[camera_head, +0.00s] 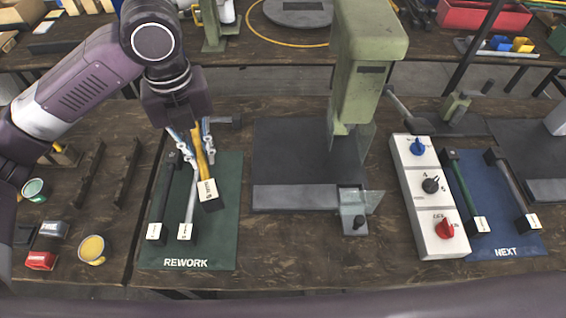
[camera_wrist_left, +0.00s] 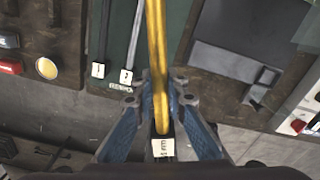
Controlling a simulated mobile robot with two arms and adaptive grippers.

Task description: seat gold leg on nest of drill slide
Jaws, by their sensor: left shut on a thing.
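My left gripper (camera_head: 196,150) is shut on the gold leg (camera_head: 203,170) and holds it over the green REWORK mat (camera_head: 222,225). The leg has a black end block with a white label. In the left wrist view the gold leg (camera_wrist_left: 156,50) runs up between the two blue fingers (camera_wrist_left: 160,100), its labelled end near the camera. To the right stands a green machine (camera_head: 365,60) with a dark base plate and a grey front strip (camera_head: 290,197). I cannot tell which part is the drill slide's nest. My right gripper is not in view.
A black leg (camera_head: 163,200) and a silver leg (camera_head: 189,205) lie on the REWORK mat. A clear guard (camera_head: 355,203) stands by the strip's right end. A white control box (camera_head: 430,195) and the blue NEXT mat (camera_head: 505,220) are further right.

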